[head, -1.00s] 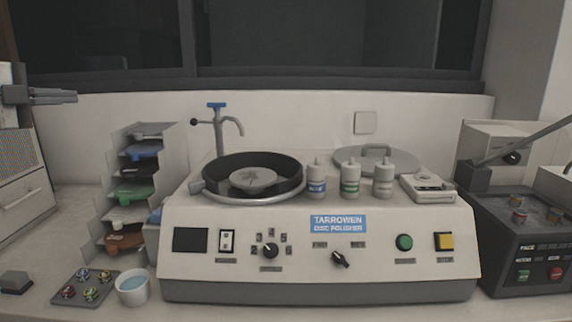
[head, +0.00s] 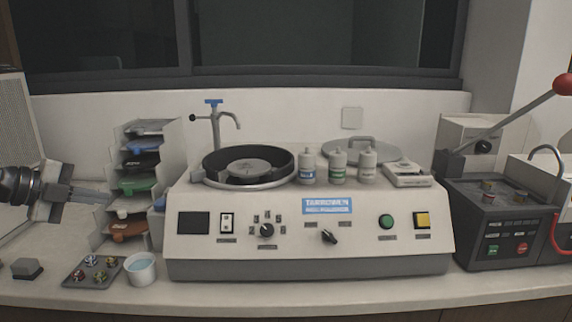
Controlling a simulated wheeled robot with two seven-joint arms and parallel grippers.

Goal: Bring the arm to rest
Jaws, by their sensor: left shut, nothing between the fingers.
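My left gripper (head: 90,194) comes in from the left edge, with its fingers pointing right. It is shut and empty, above the counter and in front of the rack of discs (head: 143,188). My right gripper is not in view. The disc polisher (head: 290,240) stands in the middle of the counter, with a grey disc on its round platen (head: 249,168).
A tray of small coloured mounts (head: 93,272) and a white cup of liquid (head: 141,269) stand on the counter below my left gripper. Several bottles (head: 338,166) stand on the polisher. A dark machine (head: 495,252) with a long red-knobbed lever is on the right.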

